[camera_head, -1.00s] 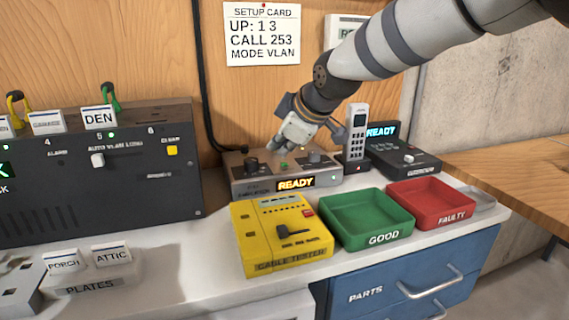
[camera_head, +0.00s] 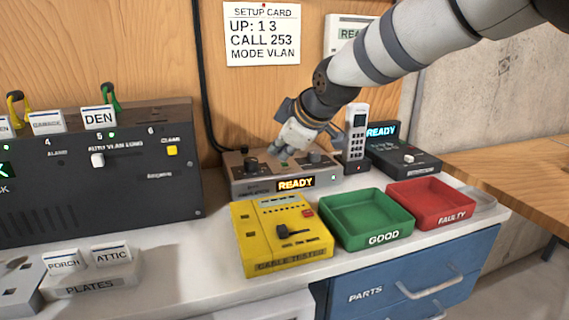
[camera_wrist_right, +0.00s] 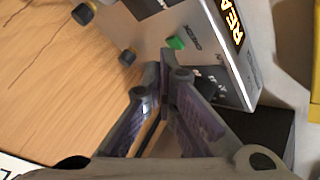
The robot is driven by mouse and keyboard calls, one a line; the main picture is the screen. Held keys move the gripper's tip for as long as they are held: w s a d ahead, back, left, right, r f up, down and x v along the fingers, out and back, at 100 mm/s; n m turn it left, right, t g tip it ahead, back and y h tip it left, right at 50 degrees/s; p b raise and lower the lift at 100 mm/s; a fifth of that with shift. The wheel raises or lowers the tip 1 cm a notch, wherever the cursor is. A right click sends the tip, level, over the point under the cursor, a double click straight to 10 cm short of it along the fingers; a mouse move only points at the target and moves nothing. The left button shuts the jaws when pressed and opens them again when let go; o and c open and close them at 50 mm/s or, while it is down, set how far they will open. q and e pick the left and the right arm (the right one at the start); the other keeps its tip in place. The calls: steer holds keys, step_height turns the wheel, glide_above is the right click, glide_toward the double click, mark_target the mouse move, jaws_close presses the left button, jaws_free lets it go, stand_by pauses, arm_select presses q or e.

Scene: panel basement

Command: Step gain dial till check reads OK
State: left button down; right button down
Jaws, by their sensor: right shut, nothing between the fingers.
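The grey box (camera_head: 240,184) stands at the back of the bench, its amber display (camera_head: 296,183) reading READY. The lettering by the knobs is too small to tell which is the gain dial. My right gripper (camera_head: 283,152) is shut and empty, pointing down over the middle of the box. In the right wrist view, the closed fingertips (camera_wrist_right: 165,85) are near the box's green button (camera_wrist_right: 176,42); contact cannot be told. My left gripper is not in view.
A yellow cable tester (camera_head: 262,238), green GOOD tray (camera_head: 335,240) and red FAULTY tray (camera_head: 418,222) stand in front. A handset (camera_head: 356,140) and a dark unit reading READY (camera_head: 400,160) are at the right. A setup card (camera_head: 262,35) hangs behind.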

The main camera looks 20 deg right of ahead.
mark_target(282, 167)
steer(key=shift+f, duration=0.45)
stand_by(0.5)
steer(key=shift+r, duration=0.85)
steer(key=shift+r, duration=2.5)
